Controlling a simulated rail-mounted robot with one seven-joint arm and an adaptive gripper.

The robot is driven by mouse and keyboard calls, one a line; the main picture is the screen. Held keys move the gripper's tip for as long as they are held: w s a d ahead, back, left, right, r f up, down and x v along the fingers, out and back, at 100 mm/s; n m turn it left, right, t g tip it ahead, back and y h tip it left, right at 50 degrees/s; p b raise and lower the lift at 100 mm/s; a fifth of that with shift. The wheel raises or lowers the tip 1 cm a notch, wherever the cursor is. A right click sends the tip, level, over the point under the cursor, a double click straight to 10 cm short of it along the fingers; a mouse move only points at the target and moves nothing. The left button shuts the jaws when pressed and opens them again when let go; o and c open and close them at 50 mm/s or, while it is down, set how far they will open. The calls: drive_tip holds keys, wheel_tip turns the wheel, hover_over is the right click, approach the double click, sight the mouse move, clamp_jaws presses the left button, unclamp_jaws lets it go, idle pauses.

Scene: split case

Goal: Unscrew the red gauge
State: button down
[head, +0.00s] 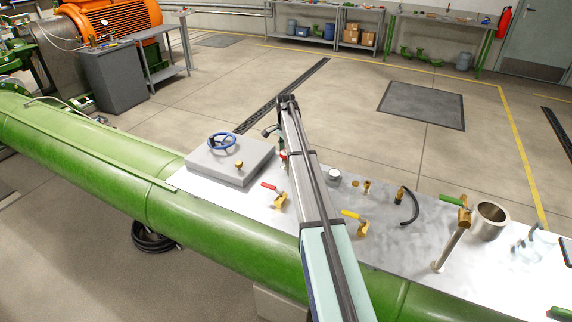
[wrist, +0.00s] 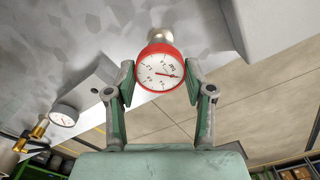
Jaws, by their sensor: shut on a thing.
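The red gauge (wrist: 160,68) has a red rim and a white dial, and it faces the camera in the wrist view. A pale metallic fitting (wrist: 160,35) sits behind it, by the grey metal surface. My gripper (wrist: 160,77) has one green-padded finger on each side of the gauge and is shut on its red rim. In the head view my arm hides most of the gauge; only a small bit of red (head: 283,156) shows beside the arm. I cannot tell there how the gauge's base is seated.
A second, grey-rimmed gauge (wrist: 63,115) on a block stands left of my fingers. In the head view, a red-handled valve (head: 280,199), a yellow-handled valve (head: 359,221), a raised grey box (head: 229,160) and a metal cup (head: 489,221) stand on the plate (head: 320,215).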

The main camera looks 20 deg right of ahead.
drive_tip(key=shift+r, duration=0.15)
drive_tip(key=shift+r+p, duration=0.75)
drive_tip(key=shift+r, duration=1.15)
